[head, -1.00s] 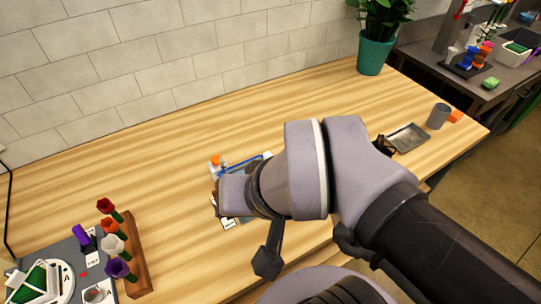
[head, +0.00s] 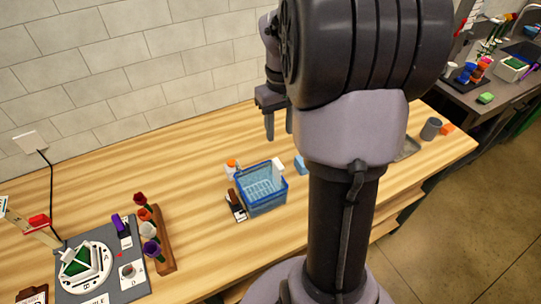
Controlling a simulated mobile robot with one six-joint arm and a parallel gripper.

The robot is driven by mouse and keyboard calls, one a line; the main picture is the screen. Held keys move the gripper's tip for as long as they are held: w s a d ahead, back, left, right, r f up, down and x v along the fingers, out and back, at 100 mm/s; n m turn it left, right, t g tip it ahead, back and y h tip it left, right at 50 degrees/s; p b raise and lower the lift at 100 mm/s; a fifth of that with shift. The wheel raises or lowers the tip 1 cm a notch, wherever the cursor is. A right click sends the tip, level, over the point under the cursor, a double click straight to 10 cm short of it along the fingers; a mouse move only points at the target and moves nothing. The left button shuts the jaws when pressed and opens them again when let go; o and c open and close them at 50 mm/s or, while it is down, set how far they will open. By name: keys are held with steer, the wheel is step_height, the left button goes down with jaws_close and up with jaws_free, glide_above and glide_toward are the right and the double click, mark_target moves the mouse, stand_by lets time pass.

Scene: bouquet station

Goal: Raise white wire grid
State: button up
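I cannot pick out a white wire grid for certain in the head view. A blue basket (head: 263,203) stands on the wooden table, with a pale slatted pattern inside; I cannot tell if that is a grid or the basket's floor. My gripper (head: 278,130) is raised near the wall, above and beyond the basket. Its two fingers point down with a gap between them and nothing visible in it. My arm hides part of the table to the right of the basket.
An orange-capped bottle (head: 232,168) and a dark item on a card stand left of the basket. A wooden rack (head: 165,253) of coloured flowers and a round white turntable (head: 103,262) are at front left. A grey cup (head: 431,128) stands far right.

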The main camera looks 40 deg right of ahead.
mark_target(278, 163)
step_height(278, 163, down, 13)
steer(key=b, duration=0.3)
steer(key=shift+a+r+b, duration=0.1)
steer(key=shift+r+b, duration=0.1)
steer(key=shift+b, duration=0.1)
steer(key=shift+c, duration=0.4)
jaws_close()
steer(key=shift+r, duration=0.15)
stand_by(0.4)
